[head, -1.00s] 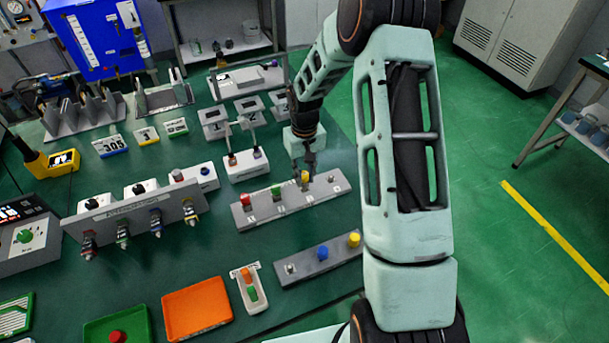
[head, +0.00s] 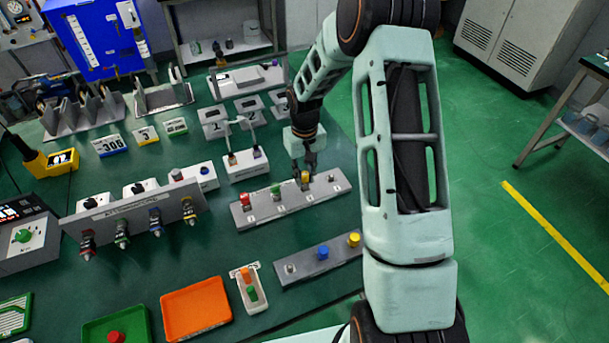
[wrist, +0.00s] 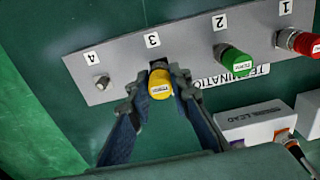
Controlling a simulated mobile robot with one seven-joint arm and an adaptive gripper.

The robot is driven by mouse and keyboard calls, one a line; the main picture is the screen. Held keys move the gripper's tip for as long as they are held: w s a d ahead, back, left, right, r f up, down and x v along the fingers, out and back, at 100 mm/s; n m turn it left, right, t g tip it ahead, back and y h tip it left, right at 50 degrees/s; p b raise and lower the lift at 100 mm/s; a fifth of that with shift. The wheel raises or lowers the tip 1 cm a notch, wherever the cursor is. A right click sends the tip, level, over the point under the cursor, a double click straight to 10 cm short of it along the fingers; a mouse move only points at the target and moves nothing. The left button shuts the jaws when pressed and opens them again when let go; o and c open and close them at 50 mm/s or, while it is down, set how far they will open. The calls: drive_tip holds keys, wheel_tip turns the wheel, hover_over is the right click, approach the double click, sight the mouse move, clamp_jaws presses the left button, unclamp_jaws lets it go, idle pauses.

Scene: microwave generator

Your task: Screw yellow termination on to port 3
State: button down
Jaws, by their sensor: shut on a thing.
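The yellow termination (wrist: 160,86) is at port 3 of the grey numbered strip (wrist: 120,72), under the label "3" in the wrist view. My gripper (wrist: 158,78) is shut on it, one finger on each side. In the head view my gripper (head: 307,172) comes down from above onto the yellow termination (head: 305,180). The termination covers port 3, so how far its thread is engaged cannot be seen. Port 4 (wrist: 101,82) is a bare metal connector. A green termination (wrist: 236,60) sits on port 2 and a red one (wrist: 300,42) on port 1.
A second grey strip (head: 305,266) nearer me holds a bare connector, a blue cap (head: 322,252) and another yellow cap (head: 354,240). A white box (wrist: 252,122) with leads stands near the green termination. An orange tray (head: 196,308) lies at the front left.

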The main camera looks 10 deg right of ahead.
drive_tip(key=shift+f+b, duration=0.3)
drive_tip(key=shift+f, duration=0.1)
drive_tip(key=c, duration=1.7)
unclamp_jaws()
drive_tip(key=shift+r, duration=0.1)
wheel_tip(320, 180, up, 12)
drive_tip(key=shift+f, duration=0.1)
